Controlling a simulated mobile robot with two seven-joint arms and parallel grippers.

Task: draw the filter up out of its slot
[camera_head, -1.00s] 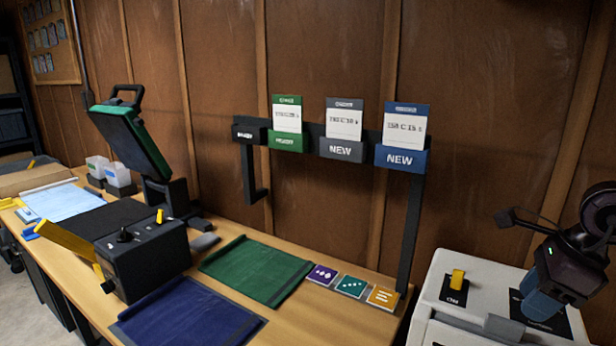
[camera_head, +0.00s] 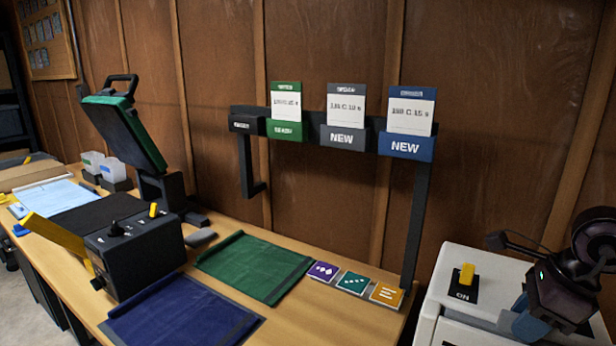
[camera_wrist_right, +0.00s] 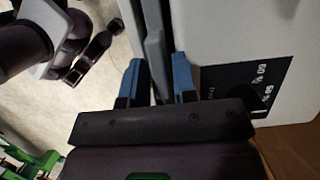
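A grey upright bar (camera_wrist_right: 154,55), probably the filter's handle, shows in the right wrist view beside the white machine's side. My right gripper (camera_wrist_right: 159,78) has its two blue fingers apart, one on each side of this bar. A gap shows at the right finger; whether the left finger touches the bar I cannot tell. In the head view my right gripper (camera_head: 520,318) is at the front of the white machine (camera_head: 470,255), at the lower right. The slot and the filter's body are hidden. My left gripper is not in view.
A yellow switch (camera_head: 467,274) marked ON stands on top of the machine. To the left, the wooden bench (camera_head: 330,320) holds green cloth (camera_head: 255,265), blue cloth (camera_head: 185,315) and a heat press (camera_head: 125,125). Card holders hang on the wall rack (camera_head: 310,135).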

